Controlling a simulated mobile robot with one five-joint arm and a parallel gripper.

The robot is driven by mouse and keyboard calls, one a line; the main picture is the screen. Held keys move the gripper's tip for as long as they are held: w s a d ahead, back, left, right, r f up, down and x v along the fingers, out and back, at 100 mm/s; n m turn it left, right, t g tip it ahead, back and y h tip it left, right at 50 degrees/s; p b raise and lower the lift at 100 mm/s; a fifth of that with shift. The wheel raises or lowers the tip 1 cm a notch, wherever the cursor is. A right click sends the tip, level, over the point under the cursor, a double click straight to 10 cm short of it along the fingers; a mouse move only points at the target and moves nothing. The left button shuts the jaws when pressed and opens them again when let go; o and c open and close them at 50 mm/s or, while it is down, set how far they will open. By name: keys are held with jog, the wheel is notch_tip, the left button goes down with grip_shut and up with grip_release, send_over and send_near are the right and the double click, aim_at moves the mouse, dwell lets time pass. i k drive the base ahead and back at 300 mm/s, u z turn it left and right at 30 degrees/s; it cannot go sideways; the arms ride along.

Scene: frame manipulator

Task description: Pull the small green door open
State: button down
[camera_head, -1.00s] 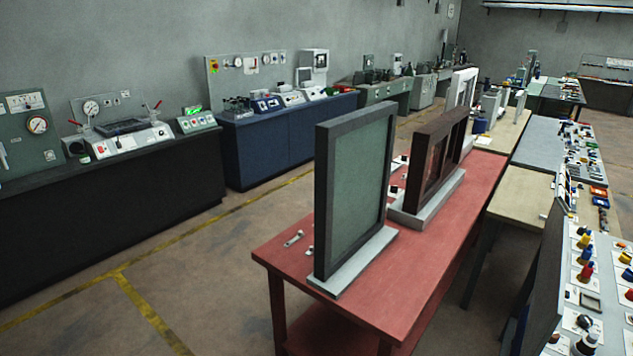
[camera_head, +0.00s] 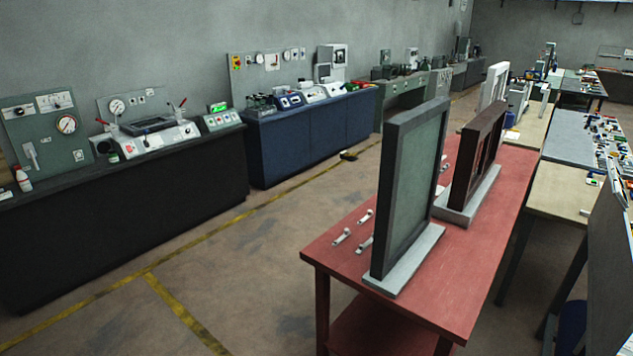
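A small green door panel in a dark upright frame (camera_head: 417,190) stands on a pale grey base (camera_head: 409,263) on the red table (camera_head: 465,283). The frame is seen at an angle. The green panel appears to sit flush in the frame. A few small pale handle-like pieces, one of them here (camera_head: 341,237), show to the left of the frame; I cannot tell whether any is fixed to the door. My gripper is not in view.
A dark brown frame (camera_head: 478,160) on its own pale base stands behind on the red table. Black (camera_head: 120,215) and blue (camera_head: 300,140) benches with instruments line the left wall. Open floor (camera_head: 265,260) lies between them and the red table. Cluttered tables run along the right.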

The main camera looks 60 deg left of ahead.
aim_at(419, 144)
jog(key=u, duration=0.5)
jog(key=k, duration=0.15)
jog(key=u, duration=1.8)
jog(key=i, duration=1)
jog(key=u, duration=0.3)
